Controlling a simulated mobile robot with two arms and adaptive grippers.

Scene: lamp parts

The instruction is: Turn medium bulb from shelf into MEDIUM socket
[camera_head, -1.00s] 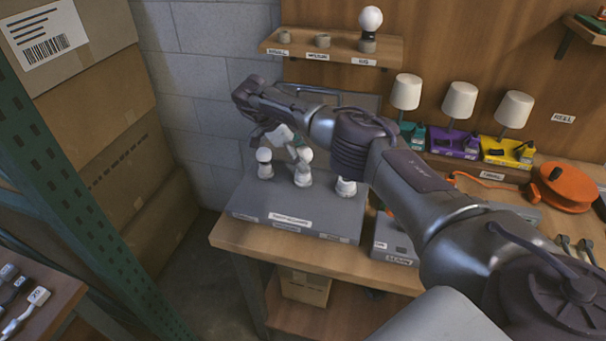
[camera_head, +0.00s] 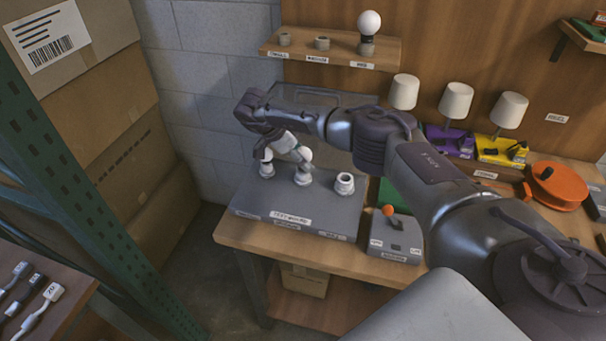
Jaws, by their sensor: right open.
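A grey board (camera_head: 245,200) on the workbench carries three white sockets in a row. The middle socket (camera_head: 303,178) has a round white bulb (camera_head: 304,156) in it. The left socket (camera_head: 266,171) is partly covered by my fingers, so its bulb is mostly hidden. The right socket (camera_head: 345,183) is empty. My right gripper (camera_head: 282,156) is open, pointing down over the left and middle sockets; I cannot tell whether it touches a bulb. On the wall shelf (camera_head: 290,49), the left and middle holders (camera_head: 322,43) are empty, and the right one holds a big bulb (camera_head: 369,23). My left gripper is out of view.
A grey box with an orange knob (camera_head: 389,211) stands right of the board. Three white-shaded lamps (camera_head: 456,100) stand at the back, beside an orange reel (camera_head: 557,186). A green metal upright (camera_head: 85,200) and cardboard boxes (camera_head: 105,100) are at the left.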

